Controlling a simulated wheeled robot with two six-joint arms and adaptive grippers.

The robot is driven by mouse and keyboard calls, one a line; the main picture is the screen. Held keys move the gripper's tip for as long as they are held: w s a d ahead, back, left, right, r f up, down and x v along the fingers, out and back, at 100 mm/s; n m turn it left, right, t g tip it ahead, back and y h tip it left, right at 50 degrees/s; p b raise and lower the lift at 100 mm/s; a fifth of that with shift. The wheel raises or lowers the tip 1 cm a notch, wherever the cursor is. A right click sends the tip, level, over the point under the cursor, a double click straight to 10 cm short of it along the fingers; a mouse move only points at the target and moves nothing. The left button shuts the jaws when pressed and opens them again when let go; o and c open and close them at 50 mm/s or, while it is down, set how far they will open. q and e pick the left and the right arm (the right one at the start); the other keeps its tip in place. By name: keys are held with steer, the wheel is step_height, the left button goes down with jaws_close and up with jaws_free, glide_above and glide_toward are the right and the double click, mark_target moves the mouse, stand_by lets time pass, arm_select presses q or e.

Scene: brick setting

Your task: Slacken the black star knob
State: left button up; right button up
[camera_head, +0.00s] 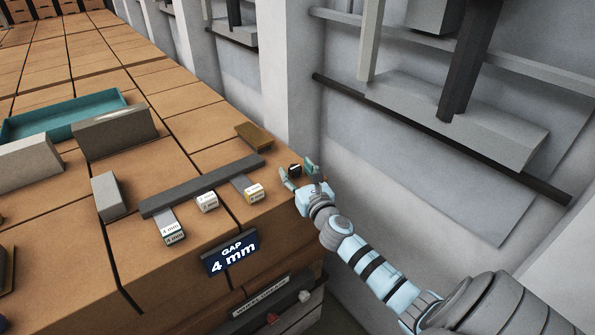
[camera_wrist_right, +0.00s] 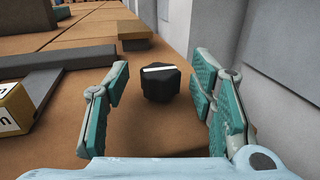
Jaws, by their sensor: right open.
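The black star knob (camera_wrist_right: 159,84) stands on the brown surface in the right wrist view, with a white stripe across its top. In the head view the knob (camera_head: 295,170) is small and dark, near the right edge of the brown block top. My right gripper (camera_head: 298,173) reaches it from the lower right. In the right wrist view my right gripper (camera_wrist_right: 160,98) is open, one finger on each side of the knob, with visible gaps between the pads and the knob. My left gripper is in neither view.
A dark grey bar (camera_head: 200,187) lies left of the knob, with several labelled blocks along it. A sign reading "GAP 4 mm" (camera_head: 231,254) is on the front face. A brown piece (camera_head: 254,137) lies behind the knob. A grey wall (camera_head: 290,70) rises close on the right.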

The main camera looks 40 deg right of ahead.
steer(key=shift+c, duration=0.5)
steer(key=c, duration=1.1)
steer(key=shift+d+n+y, duration=0.2)
steer(key=shift+n+y, duration=0.6)
steer(key=shift+y, duration=0.3)
steer(key=y, duration=0.1)
steer(key=n+y+b, duration=0.2)
steer(key=shift+d+f+t+y, duration=0.2)
steer(key=shift+f+t+y, duration=0.1)
steer(key=shift+y, duration=0.1)
steer(key=shift+r+n+y+b, duration=0.15)
steer(key=shift+n+y+b, duration=0.25)
steer(key=shift+n, duration=0.1)
steer(key=shift+a+r, duration=0.1)
steer(key=shift+r, duration=0.05)
steer(key=o, duration=1.2)
